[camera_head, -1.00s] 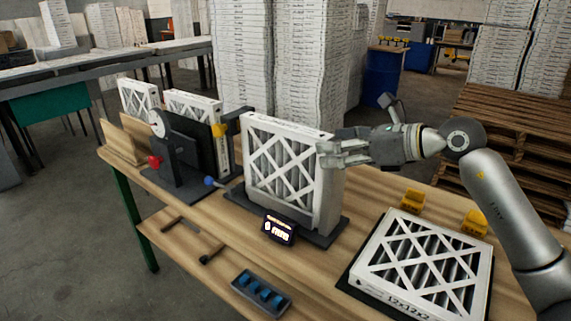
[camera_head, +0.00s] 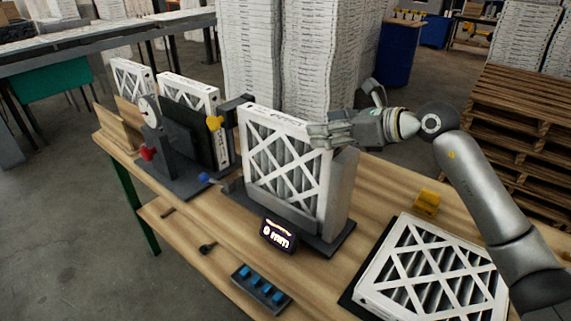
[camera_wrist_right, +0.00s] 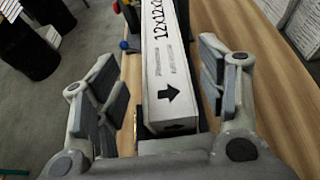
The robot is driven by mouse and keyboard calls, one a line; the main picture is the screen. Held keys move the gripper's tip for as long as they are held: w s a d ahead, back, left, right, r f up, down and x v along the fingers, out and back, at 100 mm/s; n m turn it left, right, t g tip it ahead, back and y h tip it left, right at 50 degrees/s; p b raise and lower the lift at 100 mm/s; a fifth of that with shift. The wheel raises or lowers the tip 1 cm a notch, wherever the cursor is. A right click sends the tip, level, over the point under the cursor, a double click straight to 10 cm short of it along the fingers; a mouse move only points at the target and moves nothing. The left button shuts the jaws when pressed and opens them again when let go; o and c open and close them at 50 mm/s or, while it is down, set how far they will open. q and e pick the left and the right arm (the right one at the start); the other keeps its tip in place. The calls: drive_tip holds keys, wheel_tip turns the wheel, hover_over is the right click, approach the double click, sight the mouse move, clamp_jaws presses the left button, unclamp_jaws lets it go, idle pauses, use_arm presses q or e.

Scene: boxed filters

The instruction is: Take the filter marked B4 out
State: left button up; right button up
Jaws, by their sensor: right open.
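A white-framed pleated filter (camera_head: 285,165) stands upright in a dark holder (camera_head: 338,243) on the wooden bench; no B4 mark is readable on it. My right gripper (camera_head: 318,135) is at the filter's upper right edge. In the right wrist view, the open fingers of my right gripper (camera_wrist_right: 163,78) stand on both sides of the filter's narrow side (camera_wrist_right: 172,70), which shows "12x12x2" and a black arrow. Gaps show between fingers and filter. Another filter (camera_head: 435,275) lies flat on a dark mat at the right front. My left gripper is out of view.
A display (camera_head: 278,235) reading "0 mm" stands before the holder. A dark gauge stand (camera_head: 165,150) and two more upright filters (camera_head: 133,82) (camera_head: 190,95) are to the left. A yellow block (camera_head: 427,203) and a tray with blue pieces (camera_head: 262,288) lie on the bench.

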drive_tip(key=shift+w+a+f+p, duration=0.15)
drive_tip(key=shift+w+a+p, duration=0.05)
drive_tip(key=shift+w+p, duration=0.1)
drive_tip(key=p+x, duration=0.2)
drive_tip(key=x, duration=0.1)
drive_tip(key=shift+w+f, duration=0.15)
drive_tip(key=shift+f, duration=0.05)
drive_tip(key=shift+w+a+f, duration=0.15)
drive_tip(key=shift+a, duration=0.15)
drive_tip(key=shift+w+a+f, duration=0.1)
drive_tip(key=shift+a+f, duration=0.05)
drive_tip(key=shift+a, duration=0.05)
drive_tip(key=shift+w+d+f, duration=0.1)
drive_tip(key=shift+c, duration=1.5)
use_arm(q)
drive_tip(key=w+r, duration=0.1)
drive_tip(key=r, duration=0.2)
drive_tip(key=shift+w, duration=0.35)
use_arm(e)
clamp_jaws()
